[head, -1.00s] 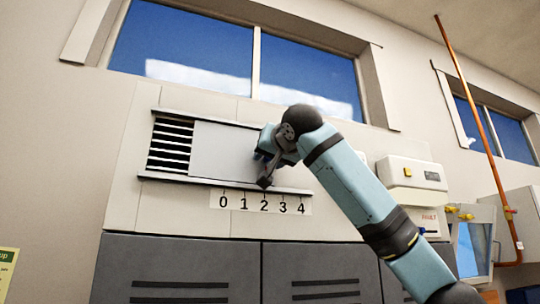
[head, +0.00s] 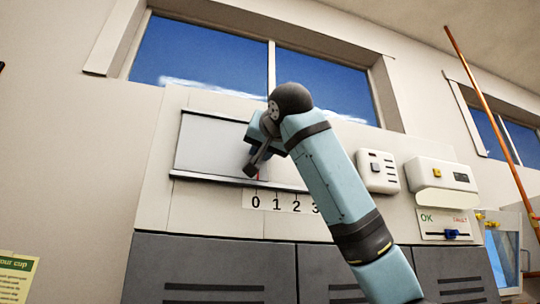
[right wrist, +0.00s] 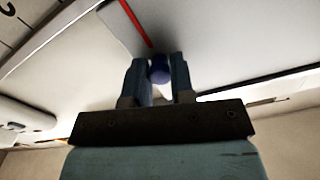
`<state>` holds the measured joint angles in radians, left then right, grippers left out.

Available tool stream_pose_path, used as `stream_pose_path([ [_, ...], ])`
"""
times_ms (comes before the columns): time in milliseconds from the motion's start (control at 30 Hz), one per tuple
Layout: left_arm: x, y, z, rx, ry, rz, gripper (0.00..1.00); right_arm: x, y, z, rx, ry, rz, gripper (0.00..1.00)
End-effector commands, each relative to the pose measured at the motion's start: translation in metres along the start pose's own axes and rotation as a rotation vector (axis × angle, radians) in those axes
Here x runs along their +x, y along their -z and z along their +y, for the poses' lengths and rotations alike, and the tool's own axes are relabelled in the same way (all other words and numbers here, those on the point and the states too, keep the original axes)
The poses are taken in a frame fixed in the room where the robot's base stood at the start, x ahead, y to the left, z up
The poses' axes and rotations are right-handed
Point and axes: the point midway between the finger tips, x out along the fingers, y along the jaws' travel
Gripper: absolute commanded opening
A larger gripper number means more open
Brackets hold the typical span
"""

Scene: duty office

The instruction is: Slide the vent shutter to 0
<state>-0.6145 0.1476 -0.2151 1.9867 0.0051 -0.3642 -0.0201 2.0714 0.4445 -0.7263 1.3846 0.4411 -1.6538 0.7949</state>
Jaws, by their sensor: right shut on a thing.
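The grey vent shutter panel (head: 211,146) sits between two dark rails on the wall, and no slats show at its left end. My right gripper (head: 254,160) is at the panel's right part. In the right wrist view, the fingers of this gripper (right wrist: 160,78) are shut on a round dark blue knob (right wrist: 160,68) on the panel. A red pointer line (right wrist: 134,22) runs from near the knob. In the head view, the red pointer stands just above the 0 on the number scale (head: 273,203). My arm hides the scale's right end. My left gripper is not in view.
Grey lockers (head: 208,275) stand below the vent. To the right are white wall boxes (head: 440,174), an OK/FAULT panel with a blue slider (head: 451,234) and an orange pipe (head: 488,111). A window (head: 200,55) is above.

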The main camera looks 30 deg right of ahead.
Motion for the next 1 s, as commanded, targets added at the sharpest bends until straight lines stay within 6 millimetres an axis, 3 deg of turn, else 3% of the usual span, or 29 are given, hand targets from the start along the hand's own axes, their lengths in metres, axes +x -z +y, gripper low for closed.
stream_pose_path([
  [300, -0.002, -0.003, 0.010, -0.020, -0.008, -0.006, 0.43, -0.001, -0.001, -0.004, -0.003, 0.004, 0.001, 0.00],
  [333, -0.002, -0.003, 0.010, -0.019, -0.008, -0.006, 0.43, -0.001, -0.001, -0.004, -0.004, 0.004, 0.000, 0.25],
  [433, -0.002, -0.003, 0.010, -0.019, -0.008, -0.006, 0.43, -0.001, -0.001, -0.004, -0.004, 0.004, 0.000, 0.48],
  [767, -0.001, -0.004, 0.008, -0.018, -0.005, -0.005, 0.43, -0.003, -0.001, -0.003, -0.003, 0.003, 0.001, 0.48],
  [1000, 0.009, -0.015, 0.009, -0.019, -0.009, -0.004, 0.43, -0.039, -0.005, -0.004, -0.004, 0.008, 0.003, 0.48],
])
